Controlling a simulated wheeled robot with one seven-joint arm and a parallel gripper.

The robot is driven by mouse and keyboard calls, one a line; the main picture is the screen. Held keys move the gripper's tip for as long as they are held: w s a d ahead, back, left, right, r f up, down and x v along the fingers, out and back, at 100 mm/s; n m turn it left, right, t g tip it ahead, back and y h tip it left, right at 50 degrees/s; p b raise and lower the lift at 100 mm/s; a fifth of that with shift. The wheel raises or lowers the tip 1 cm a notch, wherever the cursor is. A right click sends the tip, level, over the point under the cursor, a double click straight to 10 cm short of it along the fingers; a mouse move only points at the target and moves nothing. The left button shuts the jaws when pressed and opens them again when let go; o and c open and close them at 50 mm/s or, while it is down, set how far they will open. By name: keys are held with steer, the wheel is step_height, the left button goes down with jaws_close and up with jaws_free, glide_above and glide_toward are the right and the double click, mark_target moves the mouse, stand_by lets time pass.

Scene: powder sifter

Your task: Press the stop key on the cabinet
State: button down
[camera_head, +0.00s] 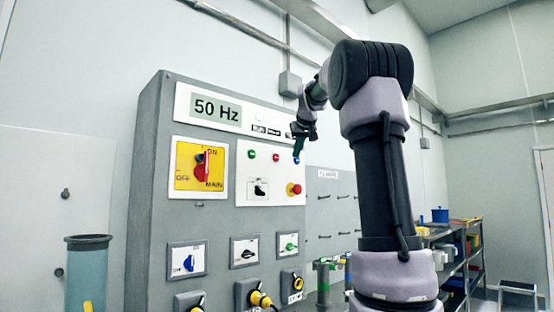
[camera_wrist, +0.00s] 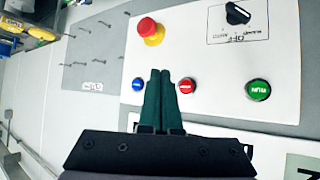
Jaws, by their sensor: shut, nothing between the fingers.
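The grey cabinet (camera_head: 155,200) has a white panel (camera_head: 245,185) with a row of three buttons. The green button (camera_head: 251,154) is left, the red button (camera_head: 276,157) is in the middle, and the blue button (camera_head: 296,160) is right. Their lettering is too small to read. In the wrist view the picture is turned: the red button (camera_wrist: 187,86) lies just right of my fingertips, the blue button (camera_wrist: 139,84) just left, the green button (camera_wrist: 258,90) farther right. My gripper (camera_head: 297,156) is shut and empty, its dark green fingers (camera_wrist: 161,72) pointing at the panel between red and blue. Contact cannot be told.
A red mushroom knob (camera_head: 293,189) on a yellow base sits below the buttons, beside a black selector switch (camera_head: 260,188). A yellow main switch (camera_head: 199,167) is to the left. More switches and plugs fill the lower cabinet. A shelf (camera_head: 455,255) stands at the right.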

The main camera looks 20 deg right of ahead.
steer(key=w, duration=0.2)
steer(key=w+a, duration=0.1)
steer(key=w, duration=0.1)
steer(key=w+a, duration=0.1)
steer(key=w, duration=0.2)
steer(key=shift+a, duration=0.2)
stand_by(1.9)
steer(key=shift+w+a, duration=0.15)
steer(key=shift+w, duration=0.2)
steer(key=shift+w+a, duration=0.15)
steer(key=shift+w, duration=0.25)
stand_by(0.6)
stand_by(0.4)
steer(key=shift+s+d, duration=0.25)
steer(key=shift+s, duration=0.5)
steer(key=shift+s, duration=0.1)
steer(key=s, duration=0.1)
steer(key=s+d, duration=0.1)
steer(key=s, duration=0.2)
steer(key=shift+s+d, duration=0.3)
steer(key=shift+d, duration=0.1)
